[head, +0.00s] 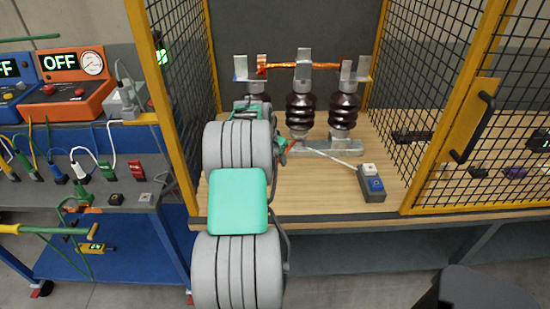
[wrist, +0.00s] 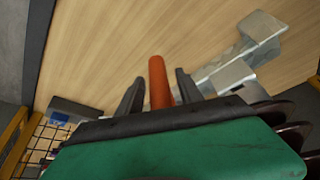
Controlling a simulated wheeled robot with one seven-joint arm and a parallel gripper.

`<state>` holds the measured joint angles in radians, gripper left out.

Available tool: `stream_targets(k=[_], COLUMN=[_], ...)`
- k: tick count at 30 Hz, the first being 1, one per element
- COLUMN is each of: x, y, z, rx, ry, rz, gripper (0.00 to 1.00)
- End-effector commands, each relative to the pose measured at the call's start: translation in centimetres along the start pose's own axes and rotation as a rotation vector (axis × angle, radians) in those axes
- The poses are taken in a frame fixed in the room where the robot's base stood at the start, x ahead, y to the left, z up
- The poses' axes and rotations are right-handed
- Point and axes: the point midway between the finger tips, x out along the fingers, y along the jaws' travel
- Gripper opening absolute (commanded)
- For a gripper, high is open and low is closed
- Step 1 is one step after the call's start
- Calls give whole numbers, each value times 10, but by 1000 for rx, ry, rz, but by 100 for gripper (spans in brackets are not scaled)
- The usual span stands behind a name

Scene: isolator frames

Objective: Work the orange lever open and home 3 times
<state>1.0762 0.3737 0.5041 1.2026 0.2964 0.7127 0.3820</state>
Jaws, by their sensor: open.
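The orange lever (head: 283,143) is mostly hidden behind my arm in the head view. In the wrist view the lever (wrist: 158,84) stands between the two dark fingers of my gripper (wrist: 160,88), with a gap on each side. My gripper is open around it and does not appear to grip it. The isolator has dark brown ribbed insulators (head: 305,112) on a grey metal base. A copper bar (head: 303,65) spans nearly level across the metal posts at their tops. The left insulator is partly hidden by my arm.
Yellow-framed mesh panels (head: 437,110) flank the bench. A blue cart with an orange "OFF" unit (head: 70,95) stands left.

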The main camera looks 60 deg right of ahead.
Motion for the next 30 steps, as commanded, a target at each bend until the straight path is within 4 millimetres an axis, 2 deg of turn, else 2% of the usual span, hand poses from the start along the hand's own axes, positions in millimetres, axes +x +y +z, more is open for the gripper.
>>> stream_targets(k=[4,20,30], x=[0,-1,-1], y=[-1,-1,-1], z=[0,1,1], rx=[-1,-3,-3], ry=[0,0,-1], rz=[-1,-1,-1], gripper=[42,0,0])
